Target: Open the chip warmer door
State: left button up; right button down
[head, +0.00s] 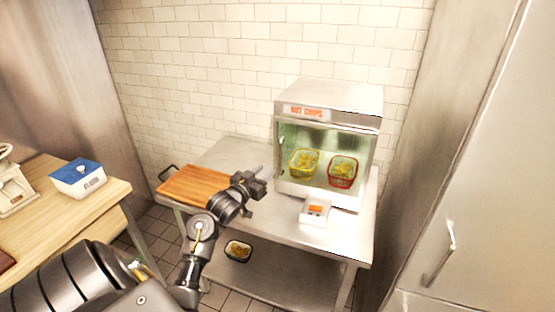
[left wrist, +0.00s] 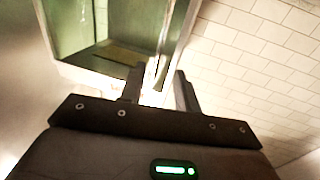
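The chip warmer (head: 375,105) is a steel box with a "HOT CHIPS" sign and a glass front, standing on a steel table. My left gripper (head: 268,180) is beside the warmer's left front edge. In the left wrist view its fingers (left wrist: 160,88) are apart. A thin upright bar (left wrist: 163,70), perhaps the door handle, shows between or just beyond them; contact is unclear. My right gripper is out of view.
A wooden board (head: 190,184) lies on the steel table (head: 345,235), left of the warmer. A small white box (head: 315,214) stands before it. Another chip basket (head: 238,250) is on the lower shelf. A wooden counter (head: 75,215) is at left, a steel cabinet at right.

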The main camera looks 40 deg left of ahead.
aim_at(280, 158)
pick_arm(q)
jog(key=w+a+p, duration=0.1)
jog(key=w+p, duration=0.1)
jog(key=w, duration=0.7)
jog(key=shift+a, duration=0.15)
jog(key=c, duration=0.7)
